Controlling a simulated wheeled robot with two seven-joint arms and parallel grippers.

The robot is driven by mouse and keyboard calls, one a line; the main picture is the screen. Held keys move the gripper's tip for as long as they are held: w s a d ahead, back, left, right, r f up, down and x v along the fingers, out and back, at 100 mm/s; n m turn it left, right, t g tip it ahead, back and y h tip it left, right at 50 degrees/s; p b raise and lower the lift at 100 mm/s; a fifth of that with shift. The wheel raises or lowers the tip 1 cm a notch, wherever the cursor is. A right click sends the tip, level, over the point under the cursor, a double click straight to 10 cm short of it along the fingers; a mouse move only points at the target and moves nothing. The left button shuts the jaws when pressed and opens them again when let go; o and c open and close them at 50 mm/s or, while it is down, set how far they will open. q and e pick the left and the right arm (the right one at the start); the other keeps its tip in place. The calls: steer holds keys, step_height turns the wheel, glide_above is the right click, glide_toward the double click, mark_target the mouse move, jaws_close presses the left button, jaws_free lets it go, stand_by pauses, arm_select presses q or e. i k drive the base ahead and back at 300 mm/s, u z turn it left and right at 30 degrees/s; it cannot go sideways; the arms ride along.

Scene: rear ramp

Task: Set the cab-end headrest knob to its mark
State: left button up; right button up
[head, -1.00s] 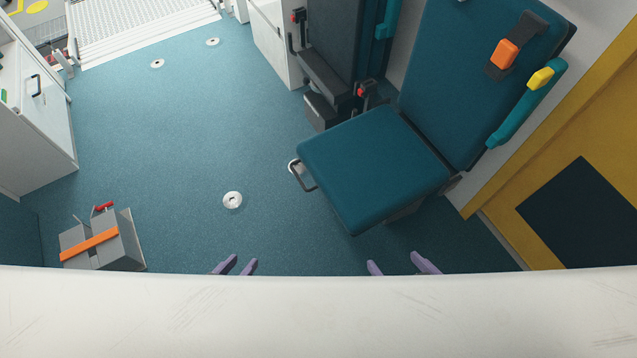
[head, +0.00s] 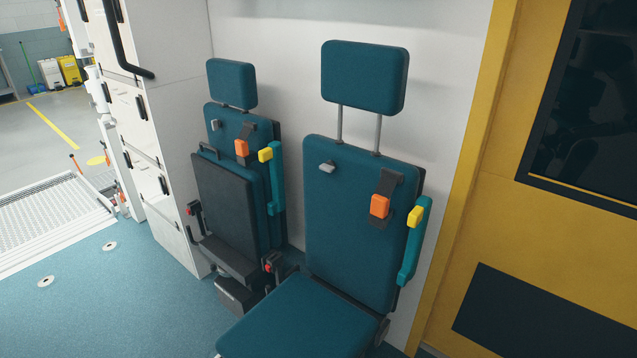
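The nearer teal seat stands on the right, by the yellow wall, with its cushion (head: 300,318) folded down. Its headrest (head: 364,77) is raised on two bare grey posts (head: 339,124). A small grey knob (head: 327,167) sticks out near the upper left of its backrest (head: 345,230). I take this as the cab-end one. The mark is too small to make out. The farther seat's headrest (head: 231,84) sits lower on short posts, and a similar small knob (head: 213,127) shows on that backrest. Neither of my grippers is in view.
An orange buckle (head: 380,206) and a teal armrest (head: 414,245) with a yellow end are on the nearer backrest. The farther seat's cushion (head: 228,210) is folded up. White cabinets (head: 165,130) stand left. Blue floor (head: 110,310) is clear front left, with a ramp (head: 50,222) beyond.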

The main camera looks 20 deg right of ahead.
mark_target(329, 166)
steer(key=z, duration=0.65)
steer(key=k, duration=0.25)
steer(key=u, duration=1.45)
steer(key=i, duration=0.8)
steer(key=z, duration=0.75)
steer(key=i, duration=0.45)
steer(key=z, duration=0.45)
